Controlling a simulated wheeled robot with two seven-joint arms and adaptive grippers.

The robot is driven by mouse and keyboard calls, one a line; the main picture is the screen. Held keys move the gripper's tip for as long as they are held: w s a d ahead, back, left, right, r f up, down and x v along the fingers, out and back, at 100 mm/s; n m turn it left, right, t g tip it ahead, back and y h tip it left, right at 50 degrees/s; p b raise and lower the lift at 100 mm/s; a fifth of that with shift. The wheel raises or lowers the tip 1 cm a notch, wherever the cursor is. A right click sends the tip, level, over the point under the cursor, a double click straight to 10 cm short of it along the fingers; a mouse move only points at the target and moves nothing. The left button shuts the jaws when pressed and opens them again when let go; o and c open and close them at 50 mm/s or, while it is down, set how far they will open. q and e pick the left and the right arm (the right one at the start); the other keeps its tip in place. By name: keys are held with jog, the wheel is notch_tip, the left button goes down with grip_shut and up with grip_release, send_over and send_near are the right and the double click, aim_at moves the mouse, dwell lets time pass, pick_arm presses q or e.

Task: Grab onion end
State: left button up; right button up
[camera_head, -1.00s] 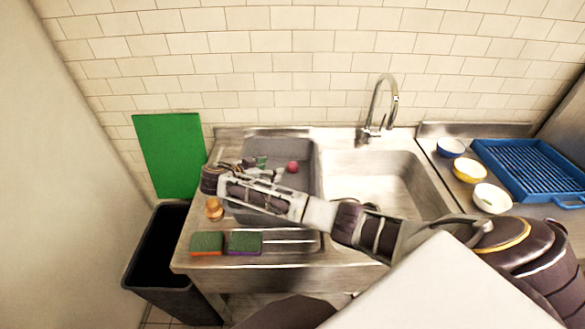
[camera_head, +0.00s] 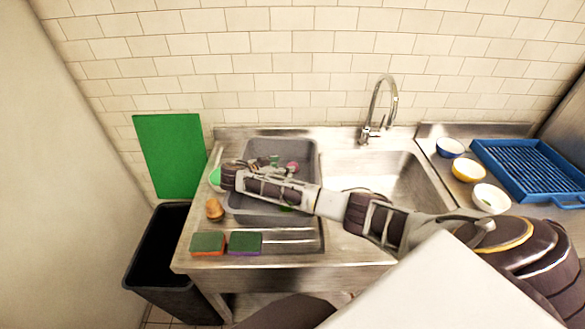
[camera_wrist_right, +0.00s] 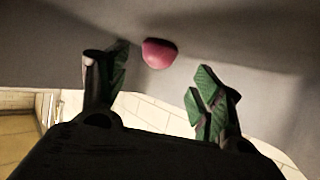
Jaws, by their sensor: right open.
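The onion end, a small pinkish-red rounded piece (camera_head: 293,167), lies in the grey tub (camera_head: 316,160) on the left of the sink unit. My right gripper (camera_head: 277,167) reaches into the tub, its green-padded fingertips close by the piece on its left. In the right wrist view the onion end (camera_wrist_right: 159,53) shows beyond the open, empty fingers (camera_wrist_right: 162,82), between their lines, against a grey surface. I see no contact. My right forearm hides part of the tub. My left gripper is not in view.
A brown knobbed item (camera_head: 214,208), two sponges (camera_head: 207,243) and a green-and-white bowl (camera_head: 215,181) sit left and in front of the tub. The sink basin (camera_head: 385,180) and tap (camera_head: 372,115) are to the right. A black bin (camera_head: 150,262) stands at the left.

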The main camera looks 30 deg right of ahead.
aim_at(291, 165)
jog(key=shift+d+f+p, duration=0.2)
jog(key=shift+d+p, duration=0.25)
jog(key=shift+d, duration=0.45)
jog(key=shift+x, duration=0.95)
jog(key=shift+w+d+f+p, duration=0.2)
jog(key=shift+d+f+p, duration=0.15)
jog(key=shift+d, duration=0.25)
jog(key=c, duration=0.8)
